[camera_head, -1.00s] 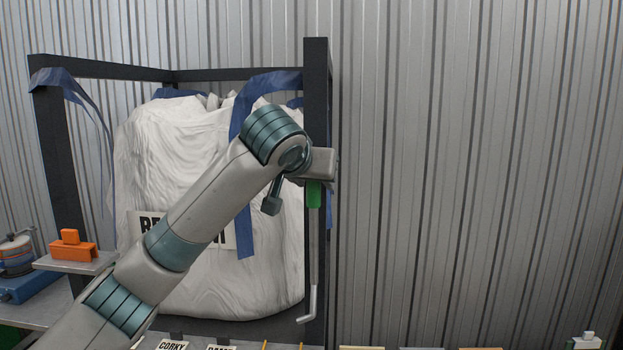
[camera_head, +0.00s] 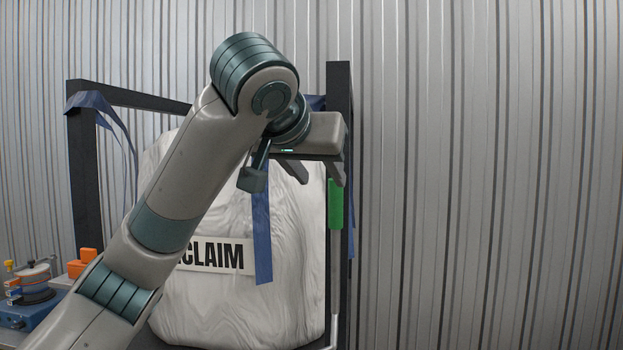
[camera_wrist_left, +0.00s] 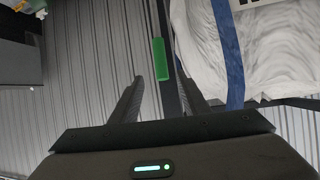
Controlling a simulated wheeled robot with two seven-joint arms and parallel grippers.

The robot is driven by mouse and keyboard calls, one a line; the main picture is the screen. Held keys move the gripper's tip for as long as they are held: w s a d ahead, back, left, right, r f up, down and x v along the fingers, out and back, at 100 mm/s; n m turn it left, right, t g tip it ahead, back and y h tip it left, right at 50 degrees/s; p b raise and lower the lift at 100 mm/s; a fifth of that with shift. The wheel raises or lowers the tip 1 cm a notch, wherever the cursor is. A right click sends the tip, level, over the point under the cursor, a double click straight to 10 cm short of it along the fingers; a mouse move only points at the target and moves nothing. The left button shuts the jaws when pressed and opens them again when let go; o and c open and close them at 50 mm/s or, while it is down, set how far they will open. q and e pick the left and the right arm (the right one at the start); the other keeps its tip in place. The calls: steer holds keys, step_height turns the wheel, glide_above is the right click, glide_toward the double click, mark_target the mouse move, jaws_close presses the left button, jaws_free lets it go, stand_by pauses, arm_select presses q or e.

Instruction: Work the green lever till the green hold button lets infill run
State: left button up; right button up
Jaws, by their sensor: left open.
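The green lever grip (camera_head: 336,204) tops a long grey rod beside the dark frame post, in front of the white bag. My left gripper (camera_head: 323,179) is open and empty, just above the grip and slightly to its left. In the left wrist view the green grip (camera_wrist_left: 161,59) lies ahead of and between the two spread fingers (camera_wrist_left: 161,82), apart from them. I cannot make out the green hold button in either view. My right gripper is not in view.
The white bulk bag (camera_head: 250,312) with a "CLAIM" label hangs in the dark frame (camera_head: 338,100) with blue straps (camera_head: 262,235). An orange block (camera_head: 84,262) and a blue device (camera_head: 28,300) stand at lower left. Space right of the post is open to the corrugated wall.

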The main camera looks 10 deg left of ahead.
arm_select(q)
steer(key=shift+b+v, duration=0.7)
steer(key=shift+v, duration=1.25)
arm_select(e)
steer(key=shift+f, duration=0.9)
arm_select(q)
steer(key=shift+a, duration=0.1)
